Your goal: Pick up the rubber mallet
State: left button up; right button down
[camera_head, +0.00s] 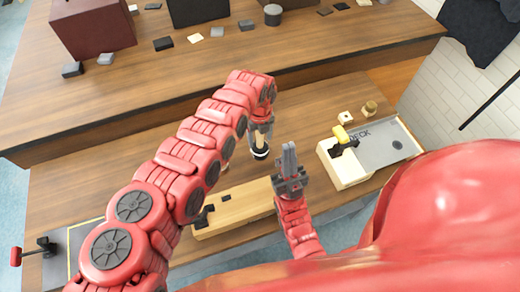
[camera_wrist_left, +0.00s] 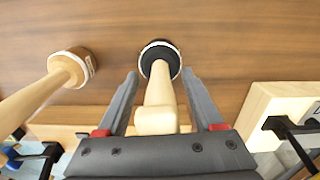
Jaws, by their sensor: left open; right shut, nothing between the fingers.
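The rubber mallet, with a black head and a pale band, stands head down on the wooden table. Its head (camera_head: 260,153) shows below my left gripper (camera_head: 261,133) in the head view. In the left wrist view its pale wooden handle (camera_wrist_left: 159,100) points up toward the camera, between the two spread fingers of my left gripper (camera_wrist_left: 160,82). The left gripper is open, with gaps visible on both sides of the handle. My right gripper (camera_head: 289,158) is shut and empty, to the right of the mallet in the head view.
A wooden mallet (camera_wrist_left: 70,68) stands close to the left in the left wrist view. A wooden block (camera_head: 235,205) lies in front. A grey tray (camera_head: 385,145) and pale wooden piece (camera_head: 345,165) are at right. A raised shelf (camera_head: 150,90) with dark boxes stands behind.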

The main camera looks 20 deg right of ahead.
pick_arm(q)
jog(key=shift+f, duration=0.45)
jog(key=shift+r, duration=0.2)
jog(key=shift+c, duration=0.4)
grip_shut()
